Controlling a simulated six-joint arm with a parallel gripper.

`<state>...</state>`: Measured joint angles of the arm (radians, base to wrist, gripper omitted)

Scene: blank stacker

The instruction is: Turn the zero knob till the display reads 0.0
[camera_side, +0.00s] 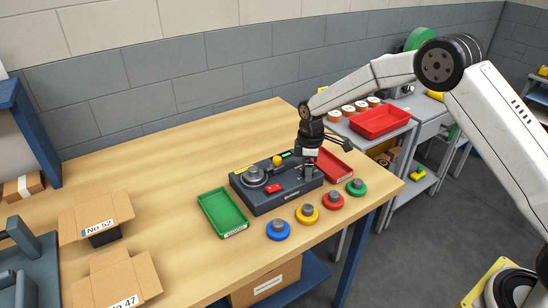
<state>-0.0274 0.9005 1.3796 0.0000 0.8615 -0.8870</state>
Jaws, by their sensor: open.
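A dark grey device (270,200) stands on the wooden table, with a round grey pan (254,174), a yellow knob (277,160), a red button (273,188) and a small lit green display (286,154) on top. The reading is too small to make out. I cannot tell for sure which part is the zero knob. My gripper (308,168) points down over the right end of the device, to the right of the yellow knob. It is open. It hides part of the device's right end, and I cannot tell whether it touches anything there.
A green tray (223,213) lies left of the device and a red tray (334,166) right of it. Blue (278,231), yellow (306,215), red (332,200) and green (356,188) discs with grey knobs line the front edge. Cardboard boxes (97,216) stand at left. The table's back middle is clear.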

